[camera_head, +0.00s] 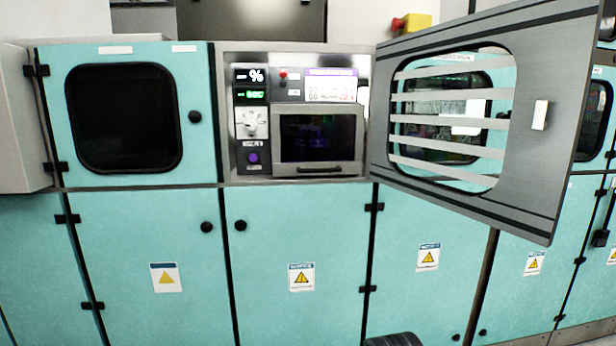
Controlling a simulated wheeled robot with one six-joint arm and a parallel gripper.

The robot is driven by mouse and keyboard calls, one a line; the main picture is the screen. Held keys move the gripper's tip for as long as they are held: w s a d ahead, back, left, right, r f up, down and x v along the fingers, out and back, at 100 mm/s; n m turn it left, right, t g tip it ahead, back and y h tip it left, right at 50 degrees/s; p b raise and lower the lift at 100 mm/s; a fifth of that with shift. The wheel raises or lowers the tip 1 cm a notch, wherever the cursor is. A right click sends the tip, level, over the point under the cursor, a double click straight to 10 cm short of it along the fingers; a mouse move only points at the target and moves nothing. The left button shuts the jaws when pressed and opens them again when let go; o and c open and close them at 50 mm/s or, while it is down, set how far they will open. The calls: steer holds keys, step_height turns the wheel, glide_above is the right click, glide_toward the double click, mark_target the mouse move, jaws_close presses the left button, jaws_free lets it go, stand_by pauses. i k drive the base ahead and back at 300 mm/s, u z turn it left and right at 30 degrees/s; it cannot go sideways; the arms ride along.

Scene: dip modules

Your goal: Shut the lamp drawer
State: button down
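The likely lamp drawer (317,140) is a grey-framed unit with a dark window and a dark bar handle (319,170) along its bottom. It sits in the right part of an open compartment in the teal cabinet. Its front seems to stand forward of the panel behind it, but how far out it is cannot be told from this one view. No drawer is labelled readably as the lamp drawer. My gripper is not in view.
A large grey door (541,170) with a slatted window and white handle (540,115) swings open at the right of the compartment. A control panel (252,120) stands left of the drawer. Closed teal doors (299,240) lie below. A dark rounded part (393,340) shows at the bottom edge.

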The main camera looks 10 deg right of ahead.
mark_target(321, 162)
steer(key=k, duration=0.7)
steer(key=z, duration=0.55)
steer(key=i, duration=1.6)
steer(key=u, duration=1.45)
